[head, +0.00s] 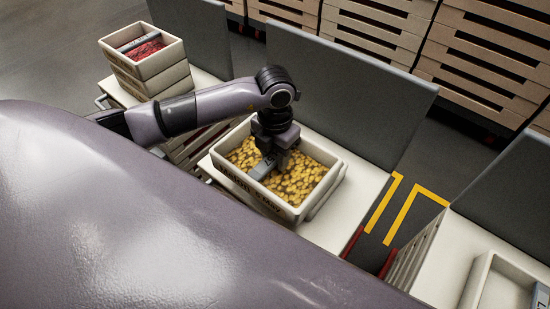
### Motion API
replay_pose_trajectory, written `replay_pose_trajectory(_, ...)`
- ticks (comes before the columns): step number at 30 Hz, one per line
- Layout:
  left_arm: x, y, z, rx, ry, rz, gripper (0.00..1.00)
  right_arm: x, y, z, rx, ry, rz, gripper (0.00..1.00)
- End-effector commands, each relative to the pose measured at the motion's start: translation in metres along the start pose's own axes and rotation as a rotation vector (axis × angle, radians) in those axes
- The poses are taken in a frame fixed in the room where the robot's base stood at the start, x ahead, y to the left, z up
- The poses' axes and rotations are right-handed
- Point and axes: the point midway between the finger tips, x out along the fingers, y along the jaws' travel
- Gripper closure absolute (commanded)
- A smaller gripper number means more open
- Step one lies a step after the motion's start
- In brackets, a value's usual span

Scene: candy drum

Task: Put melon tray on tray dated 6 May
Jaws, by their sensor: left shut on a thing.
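A cream tray (262,203) filled with yellow candies (308,175) sits on the middle cream-topped cart. Dark lettering on its front wall is too small to read surely. A grey bar (262,168) lies across this tray. My left gripper (279,160) reaches down into the tray from above and is shut on the bar; its fingertips are partly hidden. Another cream edge (329,200) shows just under the tray's right side. At the bottom right, a cream tray (480,276) with a grey plate (541,297) stands on another cart, cut off by the frame. My right gripper is not in view.
A stack of cream trays (150,72), the top one holding red candies, stands at the upper left. Grey upright panels (350,75) back the carts. Wooden slatted crates (480,60) line the back. The middle cart top (345,215) is bare to the right.

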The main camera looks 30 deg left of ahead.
Motion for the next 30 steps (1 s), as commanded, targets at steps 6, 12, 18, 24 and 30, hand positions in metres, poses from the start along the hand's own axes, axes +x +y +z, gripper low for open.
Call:
replay_pose_trajectory(6,0.013,0.0,0.001,0.001,-0.004,0.0,1.0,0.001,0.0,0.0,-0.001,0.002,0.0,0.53)
replay_pose_trajectory(12,0.015,0.0,0.001,0.001,-0.004,0.0,1.0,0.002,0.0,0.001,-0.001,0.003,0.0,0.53)
replay_pose_trajectory(18,0.017,0.0,0.0,0.0,0.0,0.001,0.36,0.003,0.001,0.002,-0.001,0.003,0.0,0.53)
replay_pose_trajectory(24,0.017,0.0,0.0,0.0,0.0,0.001,0.36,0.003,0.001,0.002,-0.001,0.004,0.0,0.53)
replay_pose_trajectory(30,0.004,0.001,0.001,0.001,-0.003,0.0,0.36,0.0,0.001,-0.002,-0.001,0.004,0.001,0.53)
